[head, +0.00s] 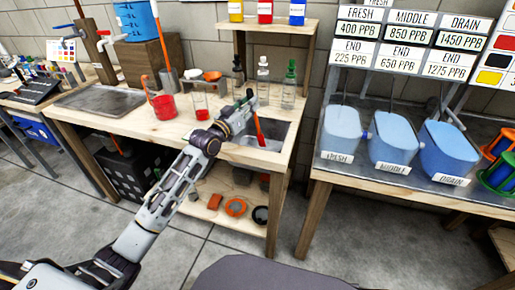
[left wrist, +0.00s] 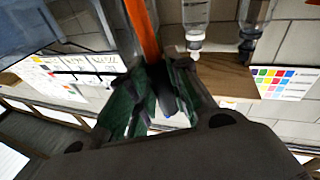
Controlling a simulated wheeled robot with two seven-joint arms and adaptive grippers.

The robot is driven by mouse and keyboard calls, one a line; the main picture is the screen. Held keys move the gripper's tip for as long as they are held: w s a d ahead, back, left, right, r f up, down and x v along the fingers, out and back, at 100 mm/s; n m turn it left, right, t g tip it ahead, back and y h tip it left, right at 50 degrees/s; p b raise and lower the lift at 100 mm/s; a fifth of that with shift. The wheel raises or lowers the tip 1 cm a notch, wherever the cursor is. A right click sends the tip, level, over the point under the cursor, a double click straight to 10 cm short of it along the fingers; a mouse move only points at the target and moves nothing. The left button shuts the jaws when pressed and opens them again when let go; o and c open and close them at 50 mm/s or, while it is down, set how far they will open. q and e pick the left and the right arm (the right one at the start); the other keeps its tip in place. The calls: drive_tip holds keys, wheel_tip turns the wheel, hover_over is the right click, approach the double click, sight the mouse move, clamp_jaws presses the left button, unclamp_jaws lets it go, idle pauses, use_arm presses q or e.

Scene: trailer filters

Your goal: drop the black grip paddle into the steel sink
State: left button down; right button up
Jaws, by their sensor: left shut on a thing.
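The steel sink (head: 279,134) is set in the right end of the wooden bench. My left gripper (head: 243,108) reaches over the bench at the sink's left edge and is shut on the paddle. The paddle's orange-red part (head: 259,131) hangs down from the gripper and overlaps the sink in the head view; whether it touches the basin cannot be told. In the left wrist view its orange shaft (left wrist: 146,30) runs out from between the dark green fingers (left wrist: 155,95). The black grip is mostly hidden by the fingers. My right gripper is not in view.
Beakers with red liquid (head: 163,106) stand left of the gripper. Small bottles (head: 263,72) stand behind the sink, below a shelf (head: 282,24) of coloured bottles. A table with blue tubs (head: 395,137) stands to the right, across a floor gap.

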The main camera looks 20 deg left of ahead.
use_arm(q)
drive_tip(key=c, duration=1.3)
unclamp_jaws()
drive_tip(key=shift+o, duration=0.2)
drive_tip(key=shift+s, duration=0.1)
drive_tip(key=shift+v, duration=5.85)
drive_tip(key=shift+a, duration=0.1)
drive_tip(key=shift+s+f, duration=0.1)
drive_tip(key=shift+s, duration=0.05)
